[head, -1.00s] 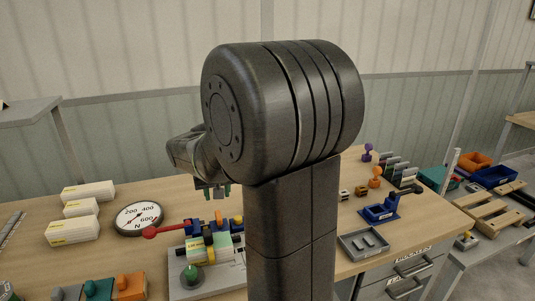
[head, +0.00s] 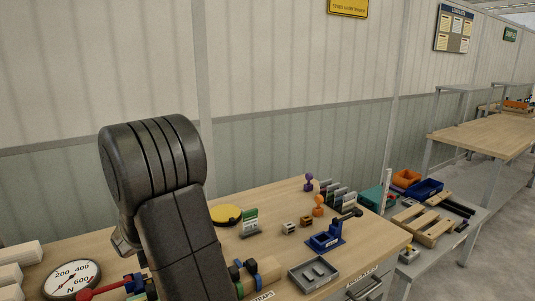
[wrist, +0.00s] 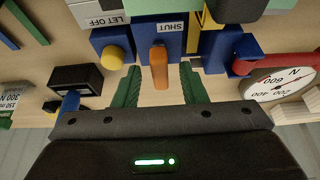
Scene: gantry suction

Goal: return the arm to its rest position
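My gripper (wrist: 159,68) shows in the wrist view with two green fingers spread apart. An orange lever (wrist: 158,65) on a blue block marked SHUT (wrist: 172,28) appears between the fingers, with visible gaps on both sides. I cannot tell how far below the fingers it is. In the head view my black arm stands at the left, folded over the workbench (head: 275,205), and hides the gripper and part of the fixture there.
A round gauge (head: 72,279) and a red handle (head: 105,288) are near my arm's left side. A pallet (head: 428,226) rests on a lower side table.

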